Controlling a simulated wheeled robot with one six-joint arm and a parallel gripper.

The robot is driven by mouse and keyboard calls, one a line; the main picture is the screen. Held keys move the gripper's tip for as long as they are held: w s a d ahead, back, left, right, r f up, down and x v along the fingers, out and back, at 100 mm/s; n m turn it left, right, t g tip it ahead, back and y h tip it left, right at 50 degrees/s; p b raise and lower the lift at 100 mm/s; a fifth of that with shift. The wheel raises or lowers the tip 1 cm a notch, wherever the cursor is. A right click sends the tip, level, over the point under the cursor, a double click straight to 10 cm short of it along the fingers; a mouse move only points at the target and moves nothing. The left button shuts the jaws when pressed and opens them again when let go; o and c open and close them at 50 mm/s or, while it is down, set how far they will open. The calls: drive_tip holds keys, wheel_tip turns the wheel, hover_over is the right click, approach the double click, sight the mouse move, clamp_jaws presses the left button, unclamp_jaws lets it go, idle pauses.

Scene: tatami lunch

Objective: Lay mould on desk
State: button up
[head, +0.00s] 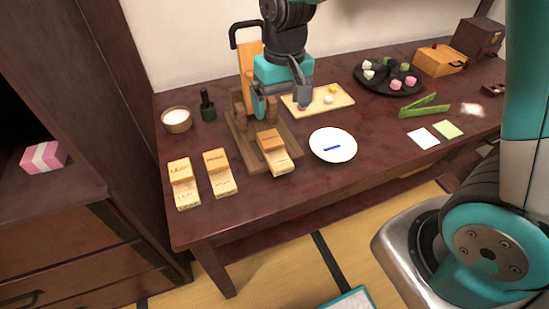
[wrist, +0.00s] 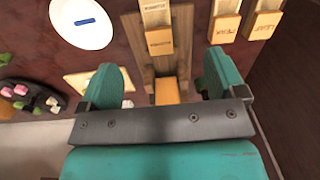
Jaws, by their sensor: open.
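Three similar wooden moulds with an orange-brown block at one end and a pale lower part are in view. One mould (head: 277,160) lies at the front end of a wooden lever press (head: 285,129), and it also shows in the wrist view (wrist: 155,15). Two more, a left mould (head: 186,197) and a middle mould (head: 222,184), lie flat on the dark red desk (head: 300,197). My gripper (head: 281,103) is open and empty above the press. In the wrist view its teal fingers (wrist: 164,80) stand apart on both sides of the press, short of the mould.
A white plate (head: 333,146) with a blue strip is right of the press. A pale board (head: 342,101) with small balls is behind it. A bowl (head: 177,120) and dark green bottle (head: 207,105) stand at the left. The front desk strip is clear.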

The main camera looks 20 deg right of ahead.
sight(279, 159)
drive_tip(key=f, duration=0.6)
drive_tip(key=w+f, duration=0.1)
drive_tip(key=f, duration=1.2)
drive_tip(key=shift+w+d, duration=0.25)
drive_tip(key=shift+d, duration=0.05)
drive_tip(key=c, duration=1.1)
drive_tip(key=shift+r, duration=0.1)
